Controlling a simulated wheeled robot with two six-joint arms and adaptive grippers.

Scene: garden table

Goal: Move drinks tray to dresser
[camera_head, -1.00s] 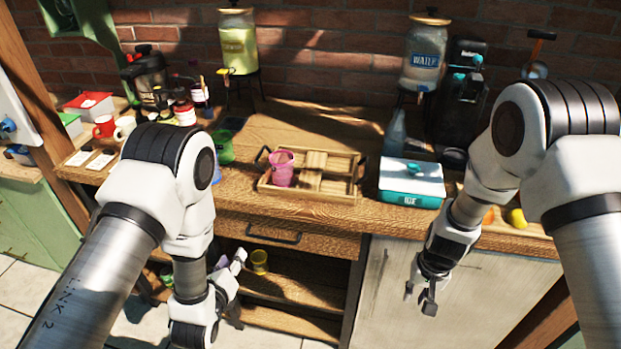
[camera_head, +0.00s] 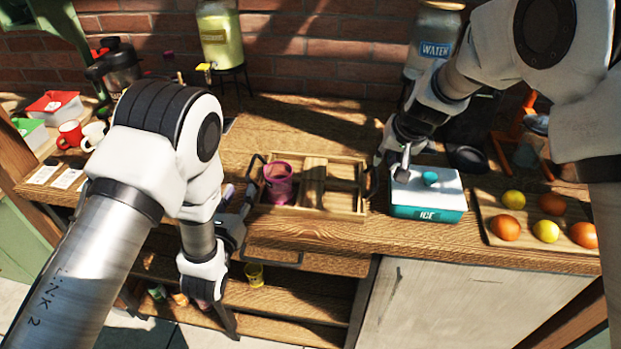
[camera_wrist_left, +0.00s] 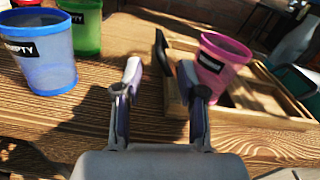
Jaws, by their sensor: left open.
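The drinks tray (camera_head: 330,213) is a wooden tray with compartments and a dark handle at each end. It lies flat on the wooden worktop. A pink cup (camera_head: 278,185) stands in its left part; it also shows in the left wrist view (camera_wrist_left: 222,66). My left gripper (camera_head: 246,196) is at the tray's left end. In the left wrist view, its open fingers (camera_wrist_left: 160,72) are either side of the dark left handle (camera_wrist_left: 163,52). My right gripper (camera_head: 391,160) is above and beside the right handle (camera_head: 371,182), its fingers apart and empty. I cannot tell which furniture is the dresser.
A teal ice box (camera_head: 428,196) stands close right of the tray, near my right gripper. A board of oranges and lemons (camera_head: 492,197) is further right. Blue (camera_wrist_left: 45,55) and green (camera_wrist_left: 84,28) cups stand left of the tray. The worktop behind the tray is clear.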

